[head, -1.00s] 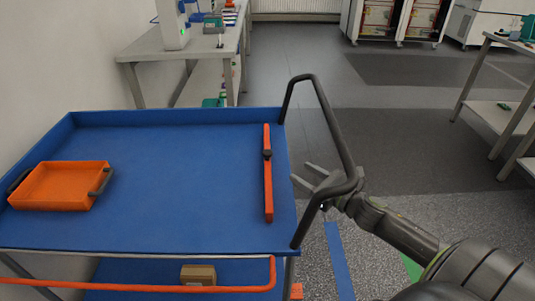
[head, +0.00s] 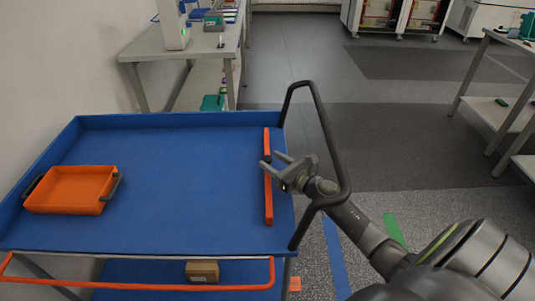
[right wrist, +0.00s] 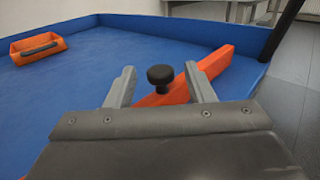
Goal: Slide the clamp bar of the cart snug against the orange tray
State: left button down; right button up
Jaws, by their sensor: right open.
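The cart's blue top (head: 170,170) holds an orange tray (head: 72,188) with dark handles at its left. The orange clamp bar (head: 268,200) lies near the right end, well apart from the tray, with a wide bare stretch between them. In the right wrist view the bar (right wrist: 215,62) carries a black knob (right wrist: 160,77). My right gripper (head: 272,166) is open over the bar, its fingers on either side of the knob in the right wrist view (right wrist: 158,88). I cannot tell whether they touch it. The tray also shows there at far left (right wrist: 38,47). My left gripper is not in view.
A black push handle (head: 335,150) rises at the cart's right end, close to my right arm. The top has a raised blue rim (head: 180,118). A small brown box (head: 202,271) sits on the lower shelf. A workbench (head: 150,50) stands behind.

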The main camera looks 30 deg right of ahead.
jog(key=shift+x, duration=1.45)
